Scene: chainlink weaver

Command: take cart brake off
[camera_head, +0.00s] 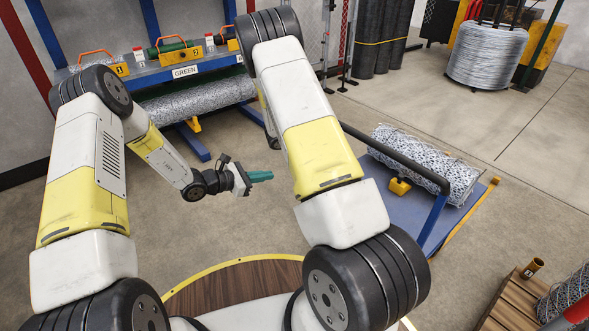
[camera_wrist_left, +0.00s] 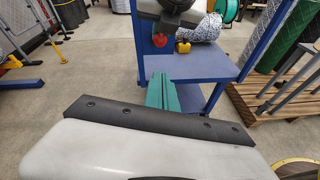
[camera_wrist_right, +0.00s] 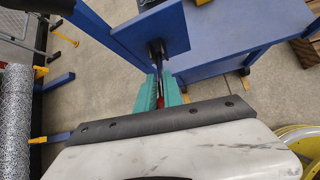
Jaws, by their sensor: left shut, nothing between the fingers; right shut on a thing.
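The blue cart (camera_head: 410,213) stands at the right in the head view, with a wire mesh roll (camera_head: 430,163) on its deck and a black push bar (camera_head: 395,157). In the right wrist view, a dark brake lever (camera_wrist_right: 158,50) with a red grip comes from the cart's blue frame (camera_wrist_right: 165,30). My right gripper (camera_wrist_right: 160,92) is shut on the red grip, which shows between its teal fingers. My right arm hides this spot in the head view. My left gripper (camera_head: 260,176) is shut and empty, apart from the cart; its teal fingers (camera_wrist_left: 164,92) point toward the cart.
A yellow block (camera_head: 400,187) sits on the cart deck. A blue rack labelled GREEN (camera_head: 185,71) stands at the back left. A wooden pallet (camera_head: 510,300) is at the lower right. A wire coil (camera_head: 487,55) stands at the back right. Floor between rack and cart is clear.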

